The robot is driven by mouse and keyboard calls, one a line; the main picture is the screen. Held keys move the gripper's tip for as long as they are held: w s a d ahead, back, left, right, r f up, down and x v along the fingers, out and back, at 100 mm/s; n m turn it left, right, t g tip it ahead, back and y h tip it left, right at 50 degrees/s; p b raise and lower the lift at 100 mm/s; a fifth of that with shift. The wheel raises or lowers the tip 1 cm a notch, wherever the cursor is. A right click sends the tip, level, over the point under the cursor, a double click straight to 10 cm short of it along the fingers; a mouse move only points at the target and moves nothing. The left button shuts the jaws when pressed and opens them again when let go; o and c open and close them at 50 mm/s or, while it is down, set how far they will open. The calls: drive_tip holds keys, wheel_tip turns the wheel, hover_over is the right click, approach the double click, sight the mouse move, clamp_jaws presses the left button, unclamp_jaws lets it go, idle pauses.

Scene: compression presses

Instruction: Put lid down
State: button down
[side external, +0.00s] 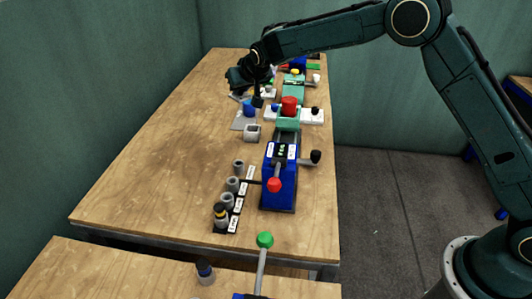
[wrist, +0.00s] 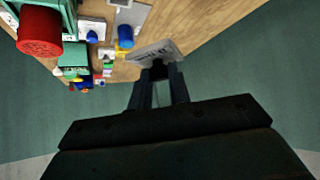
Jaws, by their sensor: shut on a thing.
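My gripper (side external: 257,100) is above the far part of the wooden table, over the area of a grey plate (side external: 238,124) with a blue cylinder (side external: 249,109) on it. In the wrist view my gripper (wrist: 158,72) has its fingers close together at a flat pale grey piece with dark markings, which looks like the lid (wrist: 155,51). The fingertips are partly hidden at the lid. The blue cylinder also shows in the wrist view (wrist: 125,36), left of the lid. I cannot tell how high the lid is above the table.
A green press with a red cylinder (side external: 289,104) stands right of my gripper, with white blocks (side external: 312,115) beside it. A blue press (side external: 279,188) with a red knob stands nearer. The table's left side is clear.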

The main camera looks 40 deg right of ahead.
drive_tip(key=shift+w+a+f+m+h, duration=0.1)
drive_tip(key=shift+w+a+m+h, duration=0.15)
drive_tip(key=shift+a, duration=0.25)
drive_tip(key=shift+w+a+f+m+h, duration=0.1)
drive_tip(key=shift+a+m+h, duration=0.2)
drive_tip(key=shift+a, duration=0.2)
hover_over(240, 157)
drive_tip(key=f, duration=1.5)
drive_tip(key=shift+w+f, duration=0.2)
drive_tip(key=shift+f, duration=0.15)
drive_tip(key=shift+f, duration=0.1)
drive_tip(key=shift+f, duration=2.05)
drive_tip(key=shift+f, duration=0.1)
drive_tip(key=c, duration=1.3)
unclamp_jaws()
drive_tip(key=shift+s, duration=0.1)
